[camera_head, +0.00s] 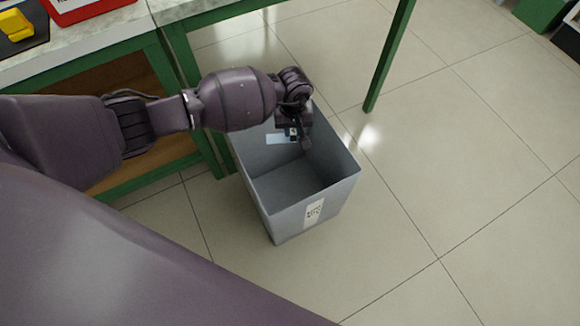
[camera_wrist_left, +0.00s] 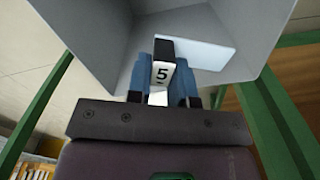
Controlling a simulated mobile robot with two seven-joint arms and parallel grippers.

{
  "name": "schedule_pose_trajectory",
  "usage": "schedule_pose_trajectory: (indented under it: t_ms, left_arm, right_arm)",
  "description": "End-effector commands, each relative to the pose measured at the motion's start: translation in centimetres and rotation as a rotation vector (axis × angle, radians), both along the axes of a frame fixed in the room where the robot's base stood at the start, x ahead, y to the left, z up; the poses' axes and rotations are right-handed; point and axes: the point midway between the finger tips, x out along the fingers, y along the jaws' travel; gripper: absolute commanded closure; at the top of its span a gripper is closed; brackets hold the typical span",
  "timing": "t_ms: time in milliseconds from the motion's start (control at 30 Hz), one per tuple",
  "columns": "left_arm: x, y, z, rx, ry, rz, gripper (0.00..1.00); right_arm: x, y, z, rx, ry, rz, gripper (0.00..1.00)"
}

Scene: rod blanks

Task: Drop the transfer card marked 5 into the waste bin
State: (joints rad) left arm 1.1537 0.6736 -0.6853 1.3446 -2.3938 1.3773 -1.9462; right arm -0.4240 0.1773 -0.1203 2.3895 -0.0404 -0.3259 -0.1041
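The transfer card (camera_head: 279,138) is a pale, thin plate. In the left wrist view the card (camera_wrist_left: 208,53) shows a black and white tab bearing a 5. My left gripper (camera_head: 299,140) hangs over the far part of the bin's opening. In the left wrist view its blue fingers (camera_wrist_left: 161,82) sit on both sides of the tab, shut on it. The waste bin (camera_head: 347,192) is a grey open-topped box on the floor with a label on its front. Its visible inside floor is bare. My right gripper is not in view.
A green-framed table (camera_head: 99,47) stands at the upper left, with a yellow object (camera_head: 16,25) and a red container (camera_head: 85,8) on it. A green table leg (camera_head: 390,55) stands behind the bin.

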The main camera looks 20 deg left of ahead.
Motion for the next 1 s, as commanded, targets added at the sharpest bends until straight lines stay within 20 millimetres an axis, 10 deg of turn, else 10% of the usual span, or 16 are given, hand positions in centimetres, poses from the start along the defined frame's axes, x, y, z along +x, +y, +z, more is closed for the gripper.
schedule_pose_trajectory:
  t_ms: [167, 533, 1000]
  left_arm:
    - [0.0, 0.0, 0.0, 0.0, 0.0, 0.0, 0.52]
    - [0.1, 0.0, 0.7, 0.001, -0.003, 0.0, 0.52]
    - [0.3, 0.0, 8.9, 0.001, -0.01, -0.001, 0.52]
  right_arm:
    - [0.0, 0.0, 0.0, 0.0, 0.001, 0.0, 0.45]
    - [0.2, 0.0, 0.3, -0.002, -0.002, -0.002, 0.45]
    - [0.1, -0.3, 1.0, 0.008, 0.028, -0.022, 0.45]
